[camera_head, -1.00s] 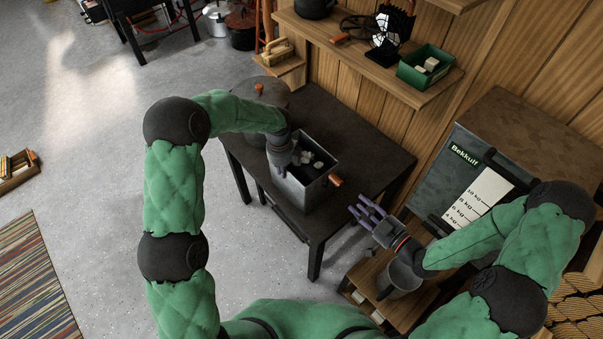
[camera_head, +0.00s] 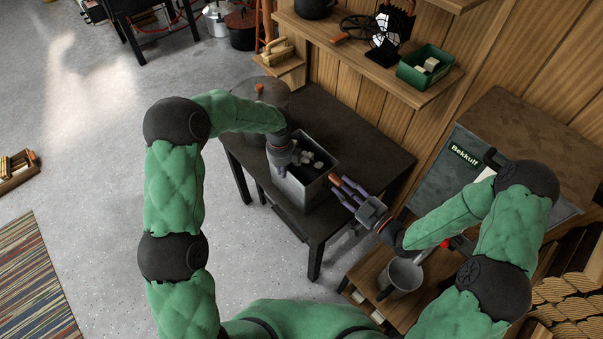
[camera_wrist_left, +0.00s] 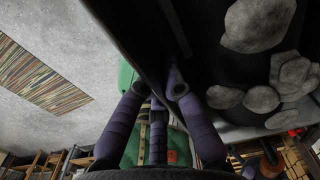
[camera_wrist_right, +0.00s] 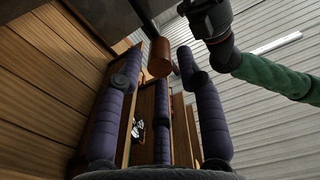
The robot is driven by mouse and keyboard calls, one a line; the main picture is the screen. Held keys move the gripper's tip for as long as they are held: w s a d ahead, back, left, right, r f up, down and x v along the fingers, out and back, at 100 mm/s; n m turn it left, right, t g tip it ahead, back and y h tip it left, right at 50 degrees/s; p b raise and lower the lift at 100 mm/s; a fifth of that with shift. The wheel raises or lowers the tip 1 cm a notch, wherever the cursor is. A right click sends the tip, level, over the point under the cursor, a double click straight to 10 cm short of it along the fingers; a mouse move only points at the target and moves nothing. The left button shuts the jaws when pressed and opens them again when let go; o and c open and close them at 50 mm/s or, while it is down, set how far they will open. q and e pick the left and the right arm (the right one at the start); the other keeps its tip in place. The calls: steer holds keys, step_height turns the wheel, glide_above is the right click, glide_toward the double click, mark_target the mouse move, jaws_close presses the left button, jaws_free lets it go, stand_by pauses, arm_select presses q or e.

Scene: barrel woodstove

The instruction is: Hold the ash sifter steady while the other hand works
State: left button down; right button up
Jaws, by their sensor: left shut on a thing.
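The ash sifter (camera_head: 310,199) is a grey metal box on a dark table, with pale lumps (camera_head: 308,158) inside and an orange-brown handle (camera_head: 336,179) on its right side. My left gripper (camera_head: 284,166) is shut on the box's left wall near the rim. In the left wrist view its fingers (camera_wrist_left: 160,95) straddle a dark wall, with lumps (camera_wrist_left: 258,24) beside it. My right gripper (camera_head: 345,189) is open beside the handle. In the right wrist view the handle (camera_wrist_right: 160,58) shows end-on between its spread fingers (camera_wrist_right: 170,75); I cannot tell whether they touch it.
The dark table (camera_head: 365,150) has clear room behind the box, and a round lidded container (camera_head: 262,92) at its back left. A shelf (camera_head: 350,55) with a green box (camera_head: 412,78) hangs on the wall behind. A grey bucket (camera_head: 400,277) stands on a wooden stand at right.

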steer(key=shift+x, duration=1.05)
steer(key=c, duration=0.6)
steer(key=shift+d, duration=0.1)
